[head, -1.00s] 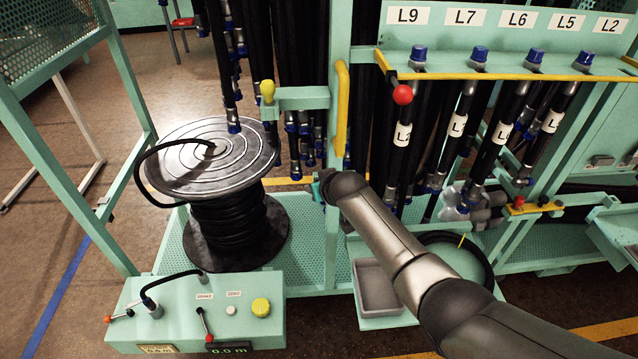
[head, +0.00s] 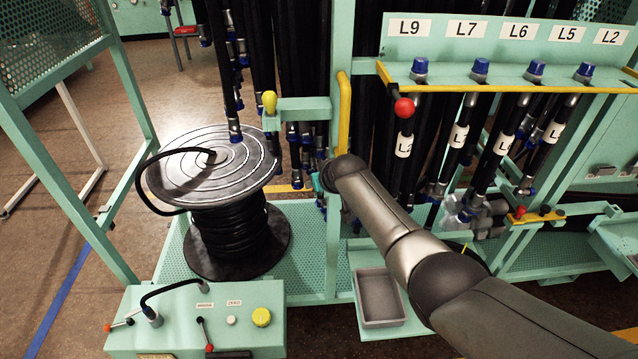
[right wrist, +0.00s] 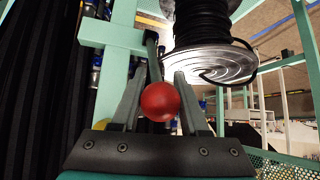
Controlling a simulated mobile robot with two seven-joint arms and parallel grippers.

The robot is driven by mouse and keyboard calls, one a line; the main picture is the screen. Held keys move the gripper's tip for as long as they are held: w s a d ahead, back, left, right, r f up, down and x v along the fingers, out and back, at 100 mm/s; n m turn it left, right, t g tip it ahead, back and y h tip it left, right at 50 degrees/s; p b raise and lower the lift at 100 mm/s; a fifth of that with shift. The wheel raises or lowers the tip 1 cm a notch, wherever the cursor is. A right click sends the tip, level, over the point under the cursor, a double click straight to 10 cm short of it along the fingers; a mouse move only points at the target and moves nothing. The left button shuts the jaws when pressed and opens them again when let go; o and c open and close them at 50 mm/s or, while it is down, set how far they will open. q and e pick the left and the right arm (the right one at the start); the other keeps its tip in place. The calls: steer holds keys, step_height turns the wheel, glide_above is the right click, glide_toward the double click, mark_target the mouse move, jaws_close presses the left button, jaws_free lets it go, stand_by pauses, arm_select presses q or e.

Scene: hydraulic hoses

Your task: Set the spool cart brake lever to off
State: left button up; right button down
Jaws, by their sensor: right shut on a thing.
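In the right wrist view, my right gripper (right wrist: 160,75) has its two fingers either side of a red ball knob (right wrist: 160,101) and is shut on it. A dark lever rod (right wrist: 153,58) runs from the knob toward a green bracket. In the head view, my right arm hides most of this gripper, and I cannot make out the held knob. The control box (head: 180,315) in front of the spool (head: 240,232) carries a label that seems to read BRAKE (head: 204,305), beside a small red-tipped lever (head: 205,334). My left gripper is out of view.
A yellow knob (head: 269,101) stands on a rack bracket. Another red ball knob (head: 404,107) hangs by the labelled hose rail (head: 500,80). Black hoses crowd behind my arm. A grey tray (head: 380,297) lies below it. Floor is open at left.

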steer(key=shift+w+r, duration=0.2)
steer(key=shift+r, duration=0.1)
steer(key=c, duration=0.8)
jaws_free()
steer(key=o, duration=0.4)
steer(key=shift+s+f, duration=0.1)
steer(key=shift+f, duration=0.1)
steer(key=shift+c, duration=0.2)
steer(key=shift+p+v, duration=0.65)
steer(key=shift+v, duration=0.1)
steer(key=p+v, duration=0.5)
steer(key=v, duration=0.8)
steer(key=shift+s+r, duration=0.2)
steer(key=shift+s, duration=0.15)
steer(key=shift+d, duration=0.15)
steer(key=shift+c, duration=0.3)
